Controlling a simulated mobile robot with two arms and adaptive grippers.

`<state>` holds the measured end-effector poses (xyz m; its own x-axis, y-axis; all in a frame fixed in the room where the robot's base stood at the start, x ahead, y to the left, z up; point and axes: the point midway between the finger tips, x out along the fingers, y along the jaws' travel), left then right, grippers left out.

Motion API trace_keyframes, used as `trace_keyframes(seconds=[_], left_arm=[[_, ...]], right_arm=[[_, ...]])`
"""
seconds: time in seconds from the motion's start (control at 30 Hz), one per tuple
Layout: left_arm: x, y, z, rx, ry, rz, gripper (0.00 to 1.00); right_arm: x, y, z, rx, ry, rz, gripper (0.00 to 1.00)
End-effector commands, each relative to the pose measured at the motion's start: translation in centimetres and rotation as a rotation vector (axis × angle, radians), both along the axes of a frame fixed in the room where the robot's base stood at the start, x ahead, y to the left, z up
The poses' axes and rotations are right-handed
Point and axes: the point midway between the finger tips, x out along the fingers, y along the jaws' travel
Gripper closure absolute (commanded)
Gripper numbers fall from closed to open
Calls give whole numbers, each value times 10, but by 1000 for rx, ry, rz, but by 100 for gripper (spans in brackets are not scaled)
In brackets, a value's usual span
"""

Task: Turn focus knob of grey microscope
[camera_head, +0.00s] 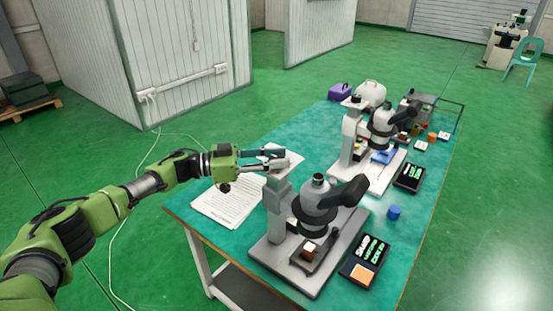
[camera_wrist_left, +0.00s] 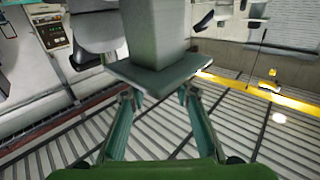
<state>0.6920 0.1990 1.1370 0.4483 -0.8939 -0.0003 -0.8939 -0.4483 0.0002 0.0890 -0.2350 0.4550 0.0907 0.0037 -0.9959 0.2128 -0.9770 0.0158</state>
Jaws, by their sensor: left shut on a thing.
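In the left wrist view the fingers (camera_wrist_left: 157,97) sit on either side of a grey block with a flat square plate (camera_wrist_left: 155,77); the gripper is shut on this upper part. I cannot make out a separate knob. A small brown and white sample (camera_head: 309,249) sits on the stage. My right gripper is out of view.
A white microscope (camera_head: 352,135) stands farther back on the table (camera_head: 410,212). A printed sheet (camera_head: 232,206) lies left of the grey microscope. A black box with an orange pad (camera_head: 364,262) and a blue cap (camera_head: 394,212) lie to its right.

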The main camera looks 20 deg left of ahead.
Motion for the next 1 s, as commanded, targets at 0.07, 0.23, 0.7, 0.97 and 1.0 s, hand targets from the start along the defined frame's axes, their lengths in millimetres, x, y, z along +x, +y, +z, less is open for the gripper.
trace_keyframes(seconds=[0.07,0.23,0.7,0.97,1.0], left_arm=[[0,0,1,-2,0,1,94],[0,0,1,-1,0,1,55],[-10,22,0,1,0,4,55],[-35,72,-1,0,1,4,55],[-38,79,0,0,1,5,55]], right_arm=[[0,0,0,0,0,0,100],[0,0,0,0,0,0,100],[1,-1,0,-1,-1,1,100],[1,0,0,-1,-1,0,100],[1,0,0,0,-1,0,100]])
